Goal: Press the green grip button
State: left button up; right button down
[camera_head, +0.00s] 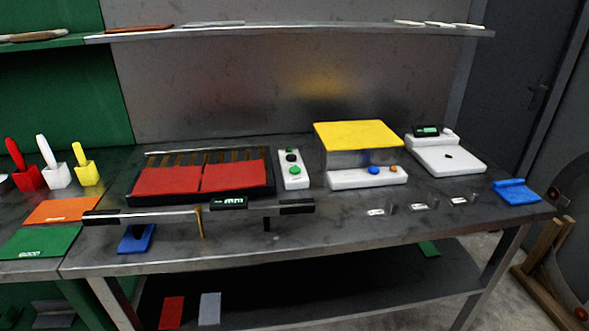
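A narrow white control box (294,182) stands on the grey workbench, just right of the red panels. On its top are a larger green button (295,170) near the front, a black knob (292,157) behind it and a small green spot at the far end. I cannot read any label that tells which green one is the grip button. Neither of my grippers is in view.
A yellow-topped machine (358,134) stands right of the control box. Small clear blocks and a blue piece (517,192) sit farther right. A shelf (300,34) runs above.

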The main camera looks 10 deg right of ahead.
aim_at(294, 171)
jog(key=i+j, duration=0.2)
jog(key=j, duration=0.15)
jog(key=i+j, duration=0.15)
jog(key=j, duration=0.25)
jog(key=i+j+z, duration=0.1)
jog(key=j, duration=0.25)
jog(key=i+j, duration=0.25)
jog(key=j, duration=0.15)
